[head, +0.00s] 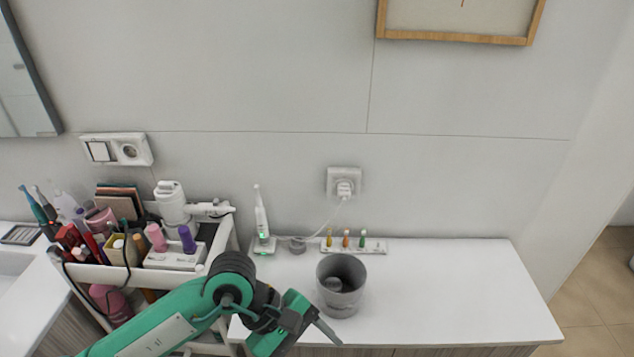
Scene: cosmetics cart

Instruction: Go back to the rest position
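My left arm, green and black, comes in from the lower left across the front of the cart. My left gripper (318,327) is low in the head view, in front of and to the left of a grey cup (341,300). One thin grey finger points down and to the right, below the cup in the picture. The other finger is not clear, so I cannot tell whether the gripper is open or shut. I see nothing held in it. The cup stands upright on the white counter, with a small grey round thing inside. My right gripper is out of view.
A white cart (226,238) crowded with cosmetics and a white hair dryer (172,203) stands at left. Behind the cup are an electric toothbrush (261,215) on its charger and a rack with small bottles (346,240). The counter (455,290) is clear at right.

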